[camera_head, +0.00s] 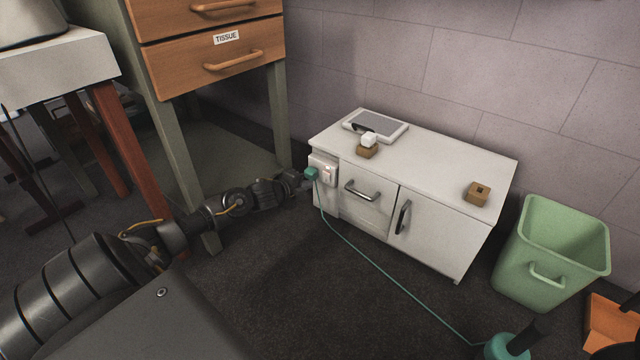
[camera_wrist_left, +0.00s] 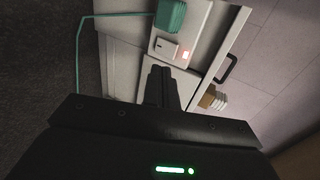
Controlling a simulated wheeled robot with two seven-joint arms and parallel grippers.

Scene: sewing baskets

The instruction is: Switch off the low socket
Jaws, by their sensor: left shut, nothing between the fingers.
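The low socket (camera_head: 323,168) is a white plate on the left end of a low white cabinet. A green plug (camera_head: 311,173) sits in it, with a green cord running down to the floor. In the left wrist view the socket (camera_wrist_left: 181,33) shows a pale rocker switch (camera_wrist_left: 166,48), a lit reddish light (camera_wrist_left: 186,55) and the green plug (camera_wrist_left: 170,15). My left gripper (camera_head: 304,181) is shut and empty, just in front of the socket. In the wrist view its fingertips (camera_wrist_left: 160,72) point at the plate near the switch; contact cannot be told. My right gripper is not in view.
The low white cabinet (camera_head: 440,165) bears a tray (camera_head: 384,122) and small wooden blocks. A green bin (camera_head: 550,255) stands at right. The green cord (camera_head: 385,275) crosses the floor to a green device (camera_head: 508,346). A wooden drawer unit (camera_head: 215,55) stands behind my left arm.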

